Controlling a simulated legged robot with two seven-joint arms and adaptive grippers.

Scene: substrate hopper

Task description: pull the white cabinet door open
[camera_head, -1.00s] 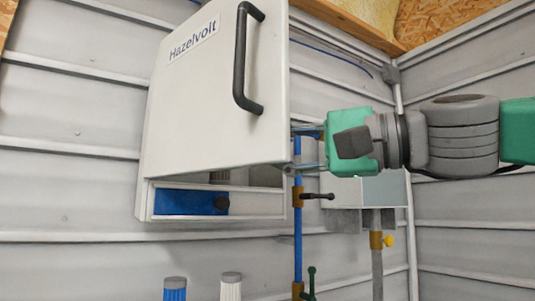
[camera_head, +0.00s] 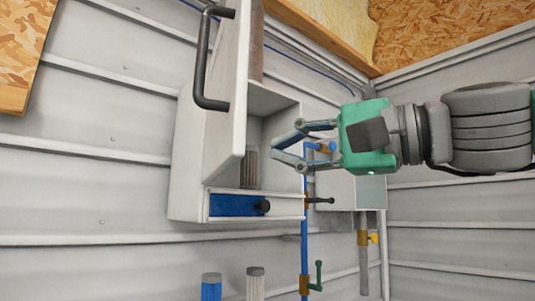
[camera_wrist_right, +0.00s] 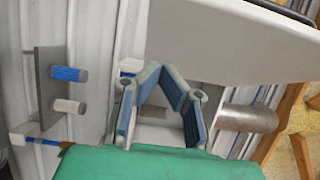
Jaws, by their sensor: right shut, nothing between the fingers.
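The white cabinet door (camera_head: 232,85) stands open in the head view, swung toward the left and seen nearly edge-on. Its black bar handle (camera_head: 205,62) is on the outer face, away from my right gripper. The white cabinet (camera_head: 186,185) shows its interior with a grey ribbed cylinder (camera_head: 249,167) inside. My right gripper (camera_head: 275,149) is shut and empty, its fingertips in front of the cabinet opening, right of the door and apart from its edge. In the wrist view the fingers (camera_wrist_right: 160,70) converge with nothing between them. My left gripper is not in view.
A blue panel with a black knob (camera_head: 236,205) sits below the opening. A blue pipe (camera_head: 304,240) with valves runs just right of the cabinet. A smaller grey box (camera_head: 370,193) is behind my gripper. Blue (camera_head: 211,287) and white (camera_head: 255,285) ribbed cylinders stand below.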

